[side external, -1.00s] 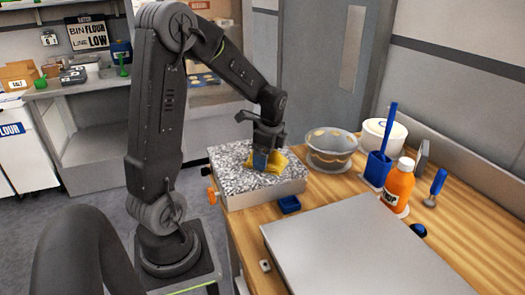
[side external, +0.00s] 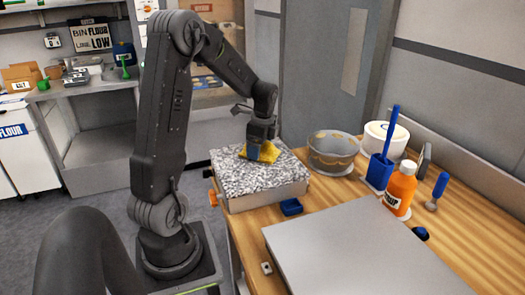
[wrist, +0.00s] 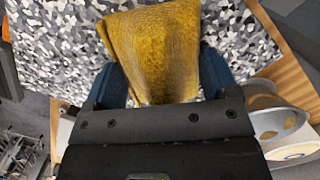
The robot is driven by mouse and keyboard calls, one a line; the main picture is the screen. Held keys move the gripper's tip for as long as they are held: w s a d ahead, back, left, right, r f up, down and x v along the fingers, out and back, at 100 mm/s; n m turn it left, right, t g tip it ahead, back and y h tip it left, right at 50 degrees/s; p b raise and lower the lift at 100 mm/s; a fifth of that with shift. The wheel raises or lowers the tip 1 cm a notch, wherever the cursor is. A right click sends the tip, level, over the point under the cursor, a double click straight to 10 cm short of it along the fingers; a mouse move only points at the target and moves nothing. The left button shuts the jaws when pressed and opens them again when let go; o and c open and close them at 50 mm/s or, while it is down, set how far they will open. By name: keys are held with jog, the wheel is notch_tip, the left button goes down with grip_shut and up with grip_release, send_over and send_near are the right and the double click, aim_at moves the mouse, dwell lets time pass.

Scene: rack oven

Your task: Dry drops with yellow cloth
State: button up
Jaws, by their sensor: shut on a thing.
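The yellow cloth (side external: 268,151) is in my gripper (side external: 262,153), over the speckled grey slab (side external: 250,180) on the wooden counter. In the wrist view the cloth (wrist: 155,50) stands out between the two blue fingers of my gripper (wrist: 163,82), which are shut on it. The cloth is low over the speckled top (wrist: 60,45); I cannot tell how firmly it touches. No drops can be made out on the speckled surface.
A glass bowl (side external: 333,155) stands right of the slab, with a blue brush holder (side external: 379,172) and an orange bottle (side external: 400,188) beyond. A small blue dish (side external: 291,207) sits before the slab. A grey flat panel (side external: 350,255) covers the counter's front.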

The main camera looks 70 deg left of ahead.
jog(key=shift+a+r, duration=0.1)
jog(key=shift+a, duration=1.05)
jog(key=shift+d+r, duration=0.1)
jog(key=shift+r, duration=3.9)
